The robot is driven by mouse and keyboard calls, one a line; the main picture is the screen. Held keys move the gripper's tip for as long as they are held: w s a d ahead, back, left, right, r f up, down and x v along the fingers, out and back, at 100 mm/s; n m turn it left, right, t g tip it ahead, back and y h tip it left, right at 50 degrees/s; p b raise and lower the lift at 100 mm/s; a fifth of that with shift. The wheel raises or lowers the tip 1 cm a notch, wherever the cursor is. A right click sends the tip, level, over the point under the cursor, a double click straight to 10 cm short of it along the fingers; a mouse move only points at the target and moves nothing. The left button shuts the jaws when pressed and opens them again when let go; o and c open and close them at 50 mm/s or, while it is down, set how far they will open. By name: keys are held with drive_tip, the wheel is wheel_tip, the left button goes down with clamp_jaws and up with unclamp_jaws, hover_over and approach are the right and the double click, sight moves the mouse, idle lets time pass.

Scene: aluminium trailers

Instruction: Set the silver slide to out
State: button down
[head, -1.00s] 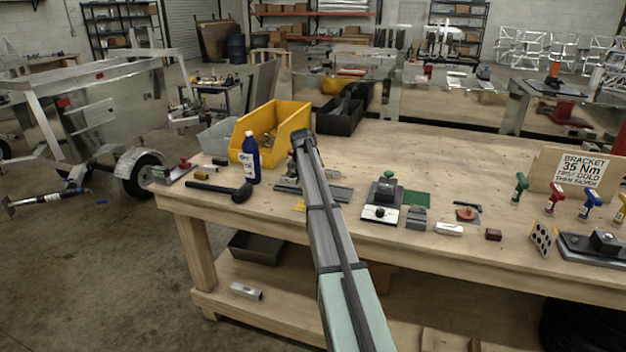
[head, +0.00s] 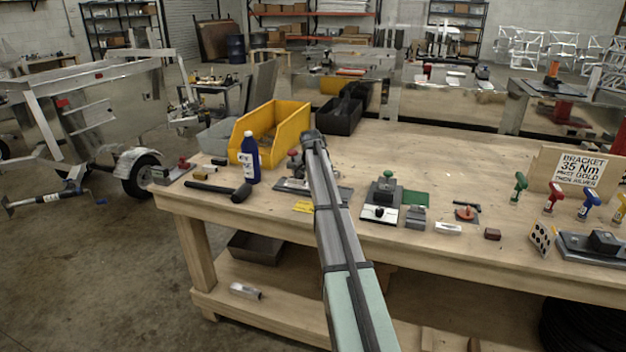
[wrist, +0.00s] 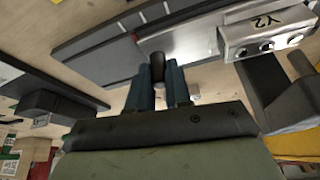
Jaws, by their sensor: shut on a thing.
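In the wrist view my gripper (wrist: 158,78) has its two blue fingers closed around a small dark upright knob (wrist: 158,62). The knob stands at a long low fixture with a dark rail (wrist: 95,45) and a bright silver plate (wrist: 195,45), which I take for the silver slide. A silver block marked Y2 (wrist: 265,32) sits at the right on the fixture. In the head view the fixture (head: 342,192) lies on the bench, mostly behind my arm. My gripper is hidden there. Which end of the slide is out cannot be told.
Around the fixture in the head view are a blue bottle (head: 250,160), a black hammer (head: 222,190), a yellow bin (head: 290,122) and a green-knobbed device (head: 385,195). A red knob (head: 293,156) stands just left of my arm.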

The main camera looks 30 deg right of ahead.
drive_tip(key=s+d, duration=0.7)
drive_tip(key=shift+s+d, duration=0.25)
drive_tip(key=c, duration=1.4)
unclamp_jaws()
drive_tip(key=shift+s+d, duration=0.1)
drive_tip(key=o, duration=0.3)
drive_tip(key=shift+o, duration=0.2)
drive_tip(key=v, duration=1.4)
drive_tip(key=shift+f, duration=0.15)
